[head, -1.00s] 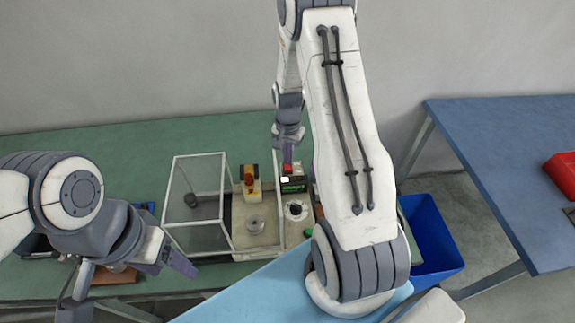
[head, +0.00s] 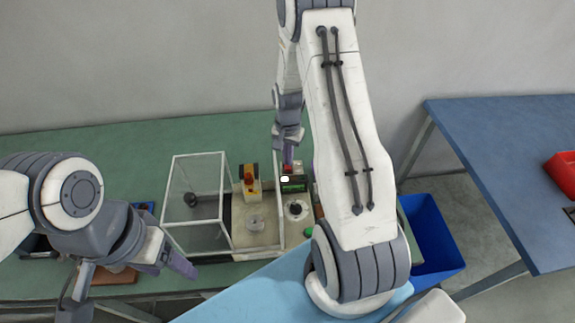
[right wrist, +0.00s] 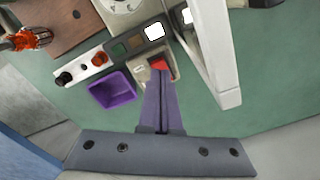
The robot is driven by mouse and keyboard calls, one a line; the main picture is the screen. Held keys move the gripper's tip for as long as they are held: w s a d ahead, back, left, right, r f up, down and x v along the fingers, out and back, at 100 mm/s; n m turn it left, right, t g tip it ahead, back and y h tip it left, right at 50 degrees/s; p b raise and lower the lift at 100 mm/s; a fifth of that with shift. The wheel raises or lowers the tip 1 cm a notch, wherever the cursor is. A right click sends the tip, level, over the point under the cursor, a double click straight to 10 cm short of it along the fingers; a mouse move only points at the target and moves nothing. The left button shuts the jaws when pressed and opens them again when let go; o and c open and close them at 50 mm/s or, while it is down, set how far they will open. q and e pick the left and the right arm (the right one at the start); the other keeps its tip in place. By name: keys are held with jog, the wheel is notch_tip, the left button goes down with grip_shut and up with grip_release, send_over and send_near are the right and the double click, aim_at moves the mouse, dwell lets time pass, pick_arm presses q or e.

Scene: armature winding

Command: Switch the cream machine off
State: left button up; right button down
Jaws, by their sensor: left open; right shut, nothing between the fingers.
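The cream machine (head: 268,238) stands on the green bench, with a clear-sided guard frame (head: 200,156) at its left. The red switch also shows in the right wrist view (right wrist: 157,64). My right gripper (head: 289,160) is shut and empty, its purple fingertips at the red switch and partly covering it. I cannot tell how hard they press.
A green button (head: 309,232) and a black knob (head: 295,209) sit right of the work area. A purple bin (right wrist: 112,90) and a red-and-black button strip (right wrist: 82,69) lie nearby. A blue bin (head: 430,240) stands between the bench and a blue table (head: 500,150).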

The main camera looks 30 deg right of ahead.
aim_at(288, 168)
jog(key=shift+f+b, duration=0.6)
jog(key=shift+f, duration=0.25)
dwell(0.3)
jog(key=shift+r, duration=0.1)
notch_tip(288, 168, up, 7)
jog(key=p, duration=0.5)
jog(key=shift+p, duration=0.3)
dwell(0.4)
